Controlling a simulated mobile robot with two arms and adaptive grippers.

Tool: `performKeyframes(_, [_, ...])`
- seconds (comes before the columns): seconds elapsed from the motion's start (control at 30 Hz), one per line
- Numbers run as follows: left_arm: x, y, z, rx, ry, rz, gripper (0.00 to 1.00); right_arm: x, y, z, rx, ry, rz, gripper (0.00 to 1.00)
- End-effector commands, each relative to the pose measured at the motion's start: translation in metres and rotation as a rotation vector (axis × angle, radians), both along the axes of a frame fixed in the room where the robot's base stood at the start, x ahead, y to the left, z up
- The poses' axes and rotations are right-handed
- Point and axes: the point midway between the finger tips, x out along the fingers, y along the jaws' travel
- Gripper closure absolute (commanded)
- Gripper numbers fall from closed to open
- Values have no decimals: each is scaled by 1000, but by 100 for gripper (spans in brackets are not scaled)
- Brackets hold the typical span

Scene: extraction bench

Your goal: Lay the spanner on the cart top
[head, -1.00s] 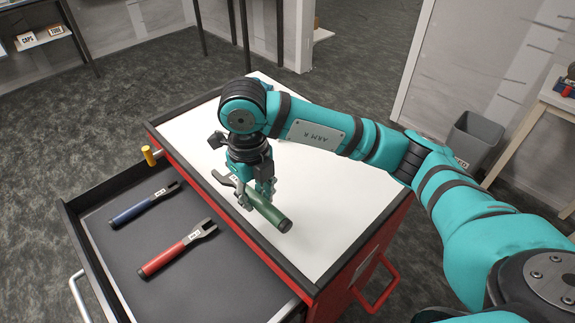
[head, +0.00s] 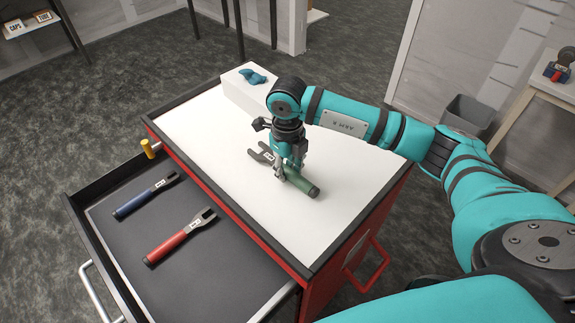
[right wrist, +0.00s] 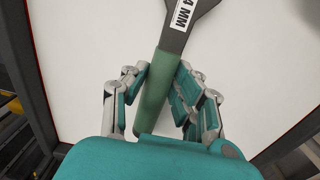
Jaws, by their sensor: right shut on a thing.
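A green-handled spanner (head: 300,182) with a dark open-ended head is in my right gripper (head: 287,172), over the white cart top (head: 205,131). In the right wrist view the gripper (right wrist: 160,85) is shut around the green handle (right wrist: 153,100), and a label ending in "4 MM" shows on the spanner's shank. The spanner lies close to the white surface; I cannot tell whether it touches it. My left gripper is not in view.
The open drawer (head: 115,250) in front of the cart holds a blue-handled spanner (head: 146,197) and a red-handled spanner (head: 180,237). A white block (head: 243,95) with a teal item (head: 252,77) stands at the cart's back corner. The cart top's left part is clear.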

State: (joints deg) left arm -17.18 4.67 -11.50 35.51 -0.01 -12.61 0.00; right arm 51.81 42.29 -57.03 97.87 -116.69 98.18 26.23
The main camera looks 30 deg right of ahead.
Motion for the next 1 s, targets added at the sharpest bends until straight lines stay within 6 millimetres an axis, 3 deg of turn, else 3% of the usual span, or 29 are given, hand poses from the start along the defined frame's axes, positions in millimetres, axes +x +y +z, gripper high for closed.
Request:
performKeyframes(0.23, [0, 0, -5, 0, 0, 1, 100, 0, 0, -4, 1, -2, 0, 100])
performKeyframes(0.27, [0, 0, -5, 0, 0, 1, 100, 0, 0, -4, 0, -1, 0, 72])
performKeyframes(0.43, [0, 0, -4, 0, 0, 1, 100, 0, 0, -3, 0, 0, -1, 50])
performKeyframes(0.8, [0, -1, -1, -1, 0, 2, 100, 1, 0, 4, 1, -2, -1, 50])
performKeyframes(1.0, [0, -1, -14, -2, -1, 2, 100, 2, 0, 37, 1, -8, -1, 50])
